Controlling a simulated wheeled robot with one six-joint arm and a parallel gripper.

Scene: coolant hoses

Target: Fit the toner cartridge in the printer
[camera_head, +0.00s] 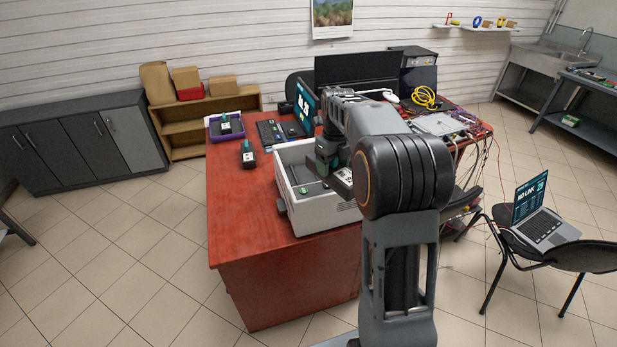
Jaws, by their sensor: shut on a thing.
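The printer (325,220) is an open-topped pale grey box on the red desk, left of my arm. My gripper (327,158) is over the printer's opening, partly hidden by my own arm. It is shut on a dark toner cartridge (345,179) with a pale label. The held cartridge is at the printer's right side; I cannot tell whether it touches the printer. Another black cartridge with a green top (248,155) stands on the desk left of the printer. A similar one (227,124) is in a purple tray (213,136).
A laptop (304,105), a keyboard (270,132) and a monitor (358,70) stand behind the printer. Cables and boards crowd the desk's right side. A chair with a laptop (545,226) stands at right. The desk's front left (235,205) is clear.

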